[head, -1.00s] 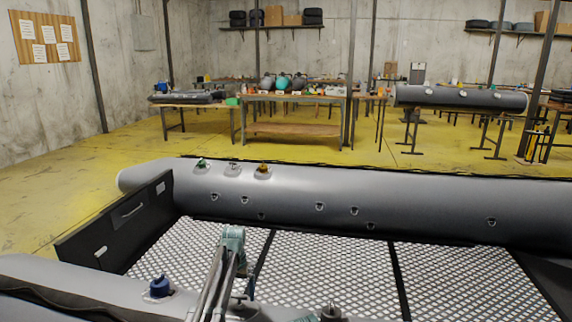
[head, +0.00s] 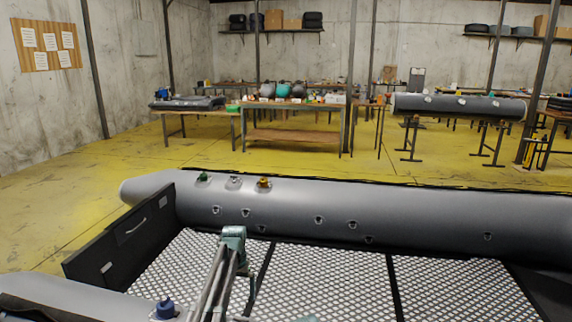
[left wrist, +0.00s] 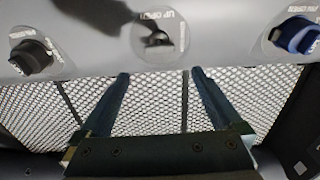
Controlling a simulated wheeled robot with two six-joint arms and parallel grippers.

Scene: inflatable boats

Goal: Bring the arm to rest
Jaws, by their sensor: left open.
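My left arm (head: 232,240) rises from the bottom of the head view and bends over the near side of the grey inflatable boat (head: 400,216). My left gripper (left wrist: 160,73) shows in the left wrist view with its two dark fingers apart and nothing between them. Past the fingertips lies the grey tube with a middle valve seat (left wrist: 158,38) marked "UP OPEN". A black valve knob (left wrist: 32,55) is to its left and a blue valve knob (left wrist: 293,35) to its right. A blue knob (head: 165,308) also shows in the head view. My right gripper is not in view.
The boat's patterned floor (head: 325,280) is bare beside the arm. A dark transom board (head: 120,237) closes its left end. The far tube carries green (head: 203,177) and orange (head: 264,183) valve parts. Workbenches (head: 295,107) stand behind, across open yellow floor.

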